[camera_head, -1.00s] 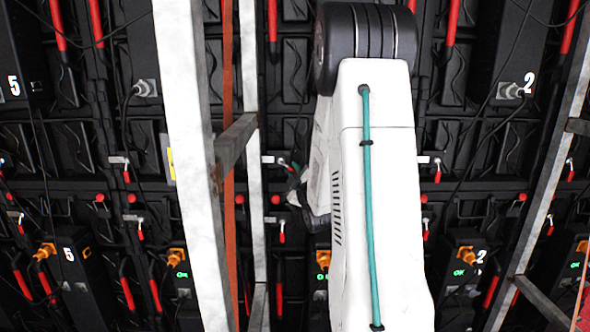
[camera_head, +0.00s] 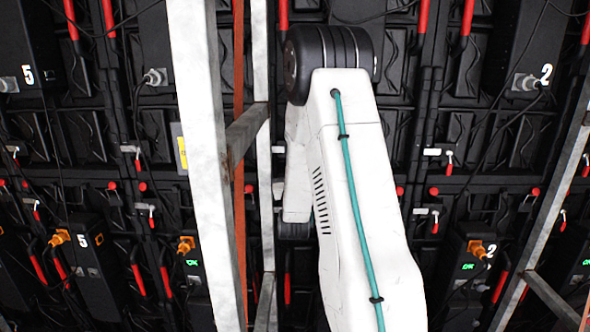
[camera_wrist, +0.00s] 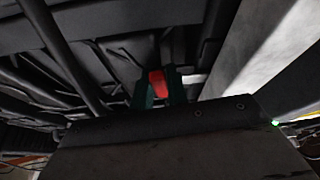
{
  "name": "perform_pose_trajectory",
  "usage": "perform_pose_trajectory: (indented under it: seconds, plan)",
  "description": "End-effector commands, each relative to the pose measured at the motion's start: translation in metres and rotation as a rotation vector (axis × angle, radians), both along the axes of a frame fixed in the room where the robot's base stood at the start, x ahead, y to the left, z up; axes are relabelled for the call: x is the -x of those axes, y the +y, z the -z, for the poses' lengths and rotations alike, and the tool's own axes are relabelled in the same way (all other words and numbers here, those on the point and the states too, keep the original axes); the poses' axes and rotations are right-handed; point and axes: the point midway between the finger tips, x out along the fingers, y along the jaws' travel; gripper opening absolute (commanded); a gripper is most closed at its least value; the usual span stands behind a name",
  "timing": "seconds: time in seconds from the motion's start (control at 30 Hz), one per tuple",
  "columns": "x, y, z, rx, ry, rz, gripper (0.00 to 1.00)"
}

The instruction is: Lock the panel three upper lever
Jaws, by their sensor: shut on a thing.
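In the wrist view, my gripper (camera_wrist: 158,84) has its two dark green fingers shut on a red lever (camera_wrist: 157,85). The lever's red end shows between the fingertips, close to the dark back of a panel. A pale metal latch strip (camera_wrist: 194,79) lies just right of the fingers. In the head view, my white arm covers the lever and my fingers. The panel numbered three cannot be read in either view, so I cannot confirm from a label which panel this lever belongs to.
A white frame post (camera_head: 205,150) and a crossbar (camera_head: 247,130) stand close to the left of my arm. Another post (camera_head: 545,220) slants at the right. Other red levers (camera_head: 449,168) sit on the black panels marked 5 (camera_head: 27,75) and 2 (camera_head: 546,72). Cables hang across the panels.

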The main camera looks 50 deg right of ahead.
Motion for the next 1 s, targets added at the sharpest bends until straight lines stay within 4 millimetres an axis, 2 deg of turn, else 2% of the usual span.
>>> perform_pose_trajectory:
  seconds: [0.3, 0.83, 0.87, 0.93, 1.0]
  plan:
    - [-0.0046, 0.0029, -0.0002, -0.077, -0.092, 0.001, 0.0]
    - [-0.0053, 0.0033, -0.0006, -0.092, -0.109, 0.001, 0.0]
    - [-0.0053, 0.0032, -0.0006, -0.092, -0.109, 0.001, 0.18]
    - [-0.0055, 0.0035, -0.0007, -0.091, -0.11, 0.001, 0.37]
    - [-0.0056, 0.0039, -0.0005, -0.091, -0.109, 0.0, 0.37]
